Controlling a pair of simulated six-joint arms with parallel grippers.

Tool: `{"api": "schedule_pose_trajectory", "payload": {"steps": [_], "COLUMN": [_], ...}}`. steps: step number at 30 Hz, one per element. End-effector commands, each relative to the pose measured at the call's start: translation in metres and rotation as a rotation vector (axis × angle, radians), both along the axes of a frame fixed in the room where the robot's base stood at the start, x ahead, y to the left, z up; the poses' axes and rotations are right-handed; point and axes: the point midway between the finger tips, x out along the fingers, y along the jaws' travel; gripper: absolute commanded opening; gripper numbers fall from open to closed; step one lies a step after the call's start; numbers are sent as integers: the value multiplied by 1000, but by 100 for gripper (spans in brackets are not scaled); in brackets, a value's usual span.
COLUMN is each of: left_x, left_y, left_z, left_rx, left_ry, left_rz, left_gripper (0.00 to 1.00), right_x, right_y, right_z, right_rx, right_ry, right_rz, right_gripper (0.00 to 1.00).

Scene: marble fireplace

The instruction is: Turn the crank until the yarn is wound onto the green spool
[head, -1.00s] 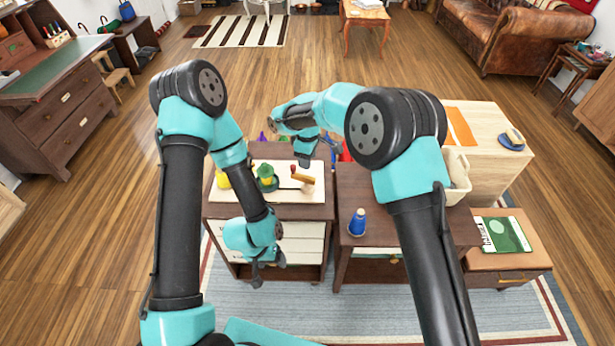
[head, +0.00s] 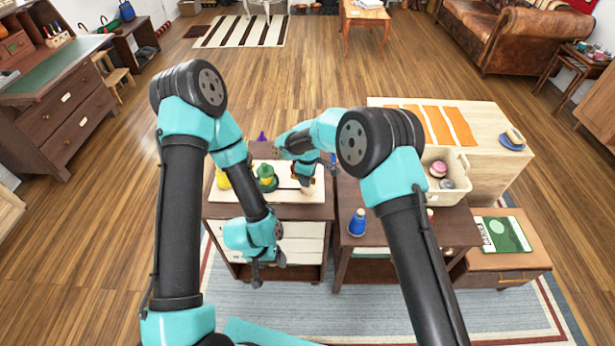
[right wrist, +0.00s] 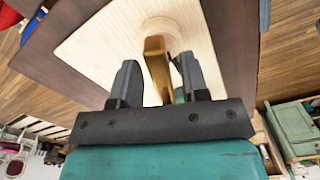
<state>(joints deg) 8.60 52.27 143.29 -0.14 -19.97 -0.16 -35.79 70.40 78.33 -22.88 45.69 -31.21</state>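The winder's pale board (head: 284,197) lies on the left dark cabinet. In the right wrist view, the crank's brown handle (right wrist: 157,68) is between the fingers of my right gripper (right wrist: 158,80), which are open with gaps on both sides. My left gripper (head: 268,272) hangs empty before the cabinet, fingers apart.
A blue spool (head: 357,222) stands on the right dark cabinet (head: 400,231). A cream bin (head: 446,187) with spools sits behind it. A pale wooden chest with orange strips (head: 461,127) is at the right. A purple cone (head: 262,137) shows behind the board.

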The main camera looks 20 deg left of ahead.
Motion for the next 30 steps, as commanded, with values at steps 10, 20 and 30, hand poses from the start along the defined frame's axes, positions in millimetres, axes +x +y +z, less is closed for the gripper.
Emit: {"api": "schedule_pose_trajectory", "payload": {"steps": [10,20,30], "left_x": [0,0,0], "left_y": [0,0,0], "left_z": [0,0,0], "left_rx": [0,0,0], "left_ry": [0,0,0], "left_rz": [0,0,0], "left_gripper": [68,68,68], "right_x": [0,0,0], "right_y": [0,0,0], "right_z": [0,0,1], "right_rx": [0,0,0], "right_ry": [0,0,0], "right_rz": [0,-32,-242], "right_gripper": [7,0,0]}}
